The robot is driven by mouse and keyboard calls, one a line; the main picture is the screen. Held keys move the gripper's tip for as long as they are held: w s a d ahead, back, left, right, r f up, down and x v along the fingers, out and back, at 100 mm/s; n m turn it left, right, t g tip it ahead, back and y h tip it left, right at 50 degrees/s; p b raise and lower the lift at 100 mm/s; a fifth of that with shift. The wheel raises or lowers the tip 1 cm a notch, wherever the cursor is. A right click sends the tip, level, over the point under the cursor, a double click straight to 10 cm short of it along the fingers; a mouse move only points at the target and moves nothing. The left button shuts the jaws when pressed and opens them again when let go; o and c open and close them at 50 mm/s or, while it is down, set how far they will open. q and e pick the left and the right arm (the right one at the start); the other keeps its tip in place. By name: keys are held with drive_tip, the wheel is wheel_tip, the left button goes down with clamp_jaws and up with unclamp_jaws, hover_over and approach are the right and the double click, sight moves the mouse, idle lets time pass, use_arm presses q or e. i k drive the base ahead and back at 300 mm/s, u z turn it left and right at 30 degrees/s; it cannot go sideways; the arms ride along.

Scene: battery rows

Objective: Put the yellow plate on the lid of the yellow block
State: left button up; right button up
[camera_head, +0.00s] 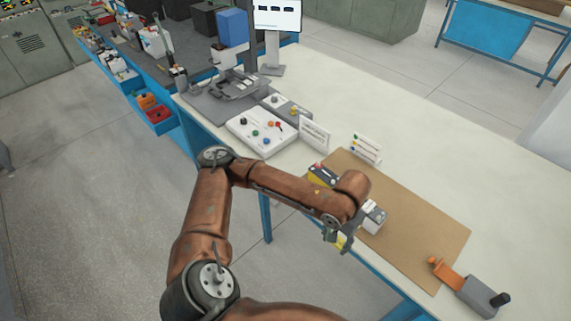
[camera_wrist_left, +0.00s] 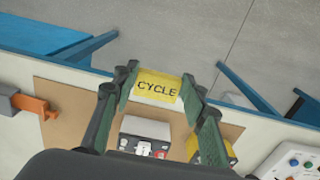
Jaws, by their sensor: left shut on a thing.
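The yellow plate (camera_wrist_left: 157,88), with the word CYCLE on it, is held between the two fingers of my left gripper (camera_wrist_left: 160,100). In the head view the left gripper (camera_head: 337,232) and the plate (camera_head: 345,242) are at the front edge of the table, beside a grey-white block (camera_head: 374,216). The yellow block (camera_head: 318,181), with a dark top, stands further left on the brown mat, partly hidden by my arm. In the left wrist view the yellow block (camera_wrist_left: 229,148) shows behind the right finger, partly covered. My right gripper is out of view.
The brown mat (camera_head: 430,232) lies on the white table, its right part clear. A grey-and-orange clamp-like device (camera_head: 470,288) sits at the mat's right corner. Small sign cards (camera_head: 366,149) stand behind the mat. A white button panel (camera_head: 253,134) is to the left.

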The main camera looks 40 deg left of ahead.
sight(326, 174)
drive_tip(key=u, duration=0.65)
drive_tip(key=i, duration=1.25)
drive_tip(key=z, duration=0.05)
